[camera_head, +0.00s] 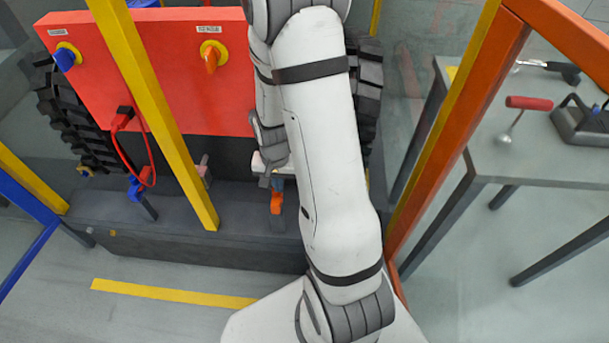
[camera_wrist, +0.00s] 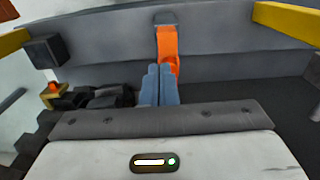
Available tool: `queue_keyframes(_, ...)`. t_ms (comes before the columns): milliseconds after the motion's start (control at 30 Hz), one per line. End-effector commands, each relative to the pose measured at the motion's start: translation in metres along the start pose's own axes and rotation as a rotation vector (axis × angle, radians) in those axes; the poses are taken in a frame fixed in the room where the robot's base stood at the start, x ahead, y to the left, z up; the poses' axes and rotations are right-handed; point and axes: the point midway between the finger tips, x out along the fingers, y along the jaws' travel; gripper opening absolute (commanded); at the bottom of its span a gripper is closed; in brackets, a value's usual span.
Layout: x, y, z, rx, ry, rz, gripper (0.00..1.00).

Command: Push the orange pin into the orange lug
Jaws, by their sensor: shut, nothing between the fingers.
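An orange part (camera_head: 277,202) stands low at the front of the dark carrier, just below my gripper (camera_head: 274,182). In the wrist view the orange part (camera_wrist: 167,42) is a flat upright piece with a rounded end, running up to a grey bracket (camera_wrist: 165,18). My gripper's blue-grey fingers (camera_wrist: 158,82) are shut and empty, with their tips at the lower end of the orange part. I cannot tell whether they touch it. I cannot tell pin from lug here; the fingers hide part of the area.
A red panel (camera_head: 185,95) carries a blue knob (camera_head: 66,57), an orange knob (camera_head: 211,58) and a red plug (camera_head: 122,117) with a cord. A yellow post (camera_head: 160,120) stands left of my arm, an orange post (camera_head: 455,140) right. A grey table (camera_head: 560,150) holds tools.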

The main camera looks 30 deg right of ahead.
Motion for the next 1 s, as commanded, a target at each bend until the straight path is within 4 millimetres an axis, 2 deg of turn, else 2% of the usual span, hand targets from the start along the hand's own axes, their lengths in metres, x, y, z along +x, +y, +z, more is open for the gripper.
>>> queue_keyframes(33,0.009,0.0,0.0,0.0,0.0,0.0,0.0)
queue_keyframes(133,0.013,0.0,0.0,-0.001,0.0,0.0,0.0)
queue_keyframes(1000,0.018,0.0,0.0,-0.001,-0.001,0.0,0.0)
